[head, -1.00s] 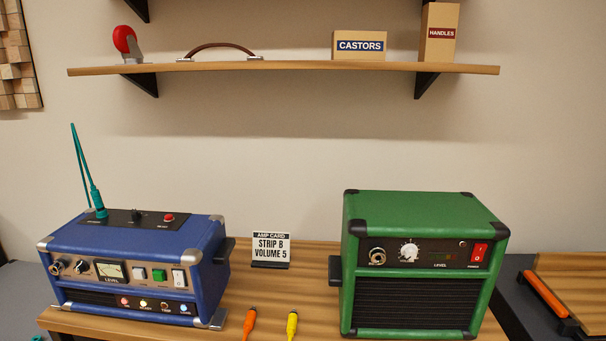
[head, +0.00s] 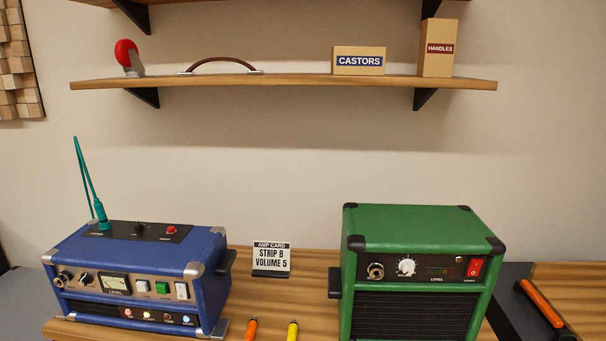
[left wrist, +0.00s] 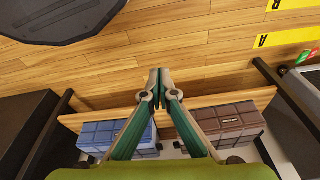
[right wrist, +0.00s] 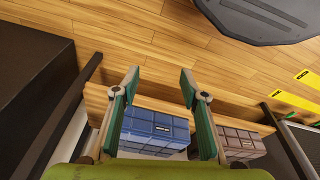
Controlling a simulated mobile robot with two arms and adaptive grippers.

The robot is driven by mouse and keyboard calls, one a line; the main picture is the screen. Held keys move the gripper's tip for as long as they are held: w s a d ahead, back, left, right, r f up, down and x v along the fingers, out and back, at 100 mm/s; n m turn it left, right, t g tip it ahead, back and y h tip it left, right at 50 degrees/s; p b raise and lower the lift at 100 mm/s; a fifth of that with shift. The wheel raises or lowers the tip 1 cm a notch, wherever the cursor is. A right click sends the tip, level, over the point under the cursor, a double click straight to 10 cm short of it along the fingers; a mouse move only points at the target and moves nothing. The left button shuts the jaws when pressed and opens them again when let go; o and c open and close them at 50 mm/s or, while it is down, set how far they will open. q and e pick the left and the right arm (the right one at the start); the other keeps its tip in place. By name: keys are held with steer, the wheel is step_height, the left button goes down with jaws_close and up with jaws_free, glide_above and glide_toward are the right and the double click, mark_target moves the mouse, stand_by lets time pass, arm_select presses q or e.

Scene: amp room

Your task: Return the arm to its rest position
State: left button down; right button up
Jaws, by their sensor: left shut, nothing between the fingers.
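Neither gripper shows in the head view. In the left wrist view my left gripper (left wrist: 159,82) has its fingertips together with nothing between them. It hangs above a wooden shelf edge and the wooden floor. In the right wrist view my right gripper (right wrist: 159,76) has its fingers spread apart, with nothing between them. It is over a similar stretch of floor and shelf. The head view shows a blue amp (head: 137,275) at left with a teal cable plugged into its top, and a green amp (head: 425,229) at right.
An amp card (head: 271,258) stands between the amps on the wooden bench. An orange plug (head: 251,328) and a yellow plug (head: 292,330) lie at its front. Below the grippers are a blue case (right wrist: 155,129), a brown case (left wrist: 233,125) and a dark round base (left wrist: 60,18).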

arm_select(q)
steer(key=s+a+f+g+p, duration=0.1)
steer(key=s+a+f+p, duration=0.2)
steer(key=s+f, duration=1.2)
steer(key=s+p, duration=0.1)
steer(key=s, duration=0.2)
steer(key=shift+s+a+g+p, duration=0.15)
steer(key=shift+s+g+p, duration=0.15)
steer(key=shift+s+p, duration=0.05)
arm_select(e)
steer(key=s+d+f+g, duration=0.1)
steer(key=s+d+f, duration=0.2)
steer(key=s+f, duration=1.2)
steer(key=s, duration=0.3)
steer(key=shift+s+d+g, duration=0.15)
steer(key=shift+s+g, duration=0.15)
steer(key=shift+s, duration=0.1)
arm_select(q)
steer(key=shift+f, duration=0.1)
arm_select(e)
steer(key=shift+f, duration=0.1)
